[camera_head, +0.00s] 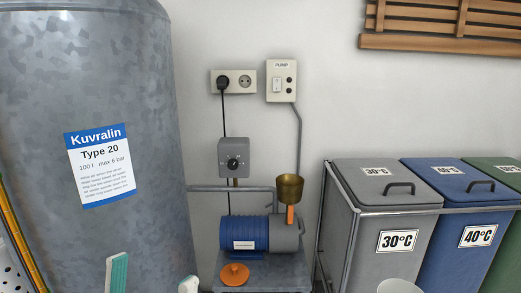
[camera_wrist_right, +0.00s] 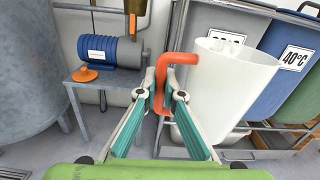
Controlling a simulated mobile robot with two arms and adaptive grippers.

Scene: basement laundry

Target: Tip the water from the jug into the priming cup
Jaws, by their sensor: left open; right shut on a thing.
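The priming cup (camera_head: 290,187) is a brass cup on an orange stem above the pump (camera_head: 245,236), in the head view. The jug (camera_wrist_right: 230,90) is white with an orange handle (camera_wrist_right: 185,58), large in the right wrist view. Only its top shows at the bottom edge of the head view (camera_head: 398,287). My right gripper (camera_wrist_right: 160,78) is shut on the jug's handle; the jug looks roughly upright, to the right of and apart from the cup. I cannot make out the water. My left gripper (camera_head: 152,274) is open and empty at the bottom of the head view.
A large grey tank (camera_head: 100,130) fills the left. An orange cap (camera_head: 235,274) lies on the pump's stand. A control box (camera_head: 234,158) and pipes sit behind the pump. Grey (camera_head: 385,183) and blue (camera_head: 460,179) laundry bins stand in a metal frame on the right.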

